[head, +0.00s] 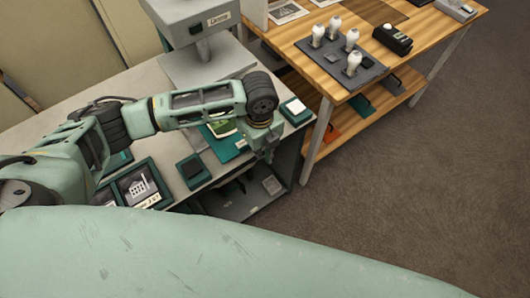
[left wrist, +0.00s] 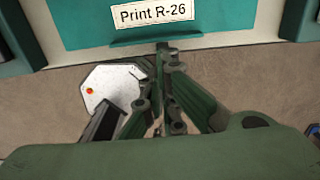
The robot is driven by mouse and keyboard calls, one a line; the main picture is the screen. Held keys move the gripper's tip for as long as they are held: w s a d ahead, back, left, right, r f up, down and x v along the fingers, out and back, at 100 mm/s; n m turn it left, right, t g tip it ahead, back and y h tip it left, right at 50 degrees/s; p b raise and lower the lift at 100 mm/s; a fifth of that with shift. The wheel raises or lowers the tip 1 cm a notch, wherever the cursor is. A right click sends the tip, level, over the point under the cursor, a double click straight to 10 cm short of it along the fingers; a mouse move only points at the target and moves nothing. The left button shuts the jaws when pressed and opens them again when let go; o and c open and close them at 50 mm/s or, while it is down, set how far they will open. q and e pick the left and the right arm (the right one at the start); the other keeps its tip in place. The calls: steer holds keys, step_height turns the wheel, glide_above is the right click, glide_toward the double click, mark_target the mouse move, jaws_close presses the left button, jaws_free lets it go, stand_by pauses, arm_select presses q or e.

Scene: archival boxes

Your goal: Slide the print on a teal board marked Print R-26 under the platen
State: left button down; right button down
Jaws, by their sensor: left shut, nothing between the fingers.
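The teal board (left wrist: 85,32) with the label Print R-26 (left wrist: 153,13) fills the top of the left wrist view. In the head view a teal board with a print (head: 226,150) lies near the table's front edge, partly hidden by my left arm. My left gripper (head: 268,154) is shut and empty, pointing down at the front edge. In the left wrist view its fingertips (left wrist: 163,47) are at the board's near edge; I cannot tell whether they touch. I cannot make out the platen for certain. My right gripper is not in view.
A grey stand (head: 205,68) with a labelled head rises at the back of the grey table. Teal-edged pieces, including a framed print (head: 142,186), lie along the front. A wooden table (head: 408,28) stands to the right, holding a dark tray (head: 330,62) with several white bulb-like items.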

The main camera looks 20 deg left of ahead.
arm_select(q)
steer(key=w+a, duration=0.1)
steer(key=a, duration=0.1)
steer(key=w+a+p, duration=0.1)
steer(key=w+a, duration=0.1)
steer(key=shift+w+a+p, duration=0.2)
steer(key=shift+p, duration=0.1)
steer(key=shift+w+a, duration=0.15)
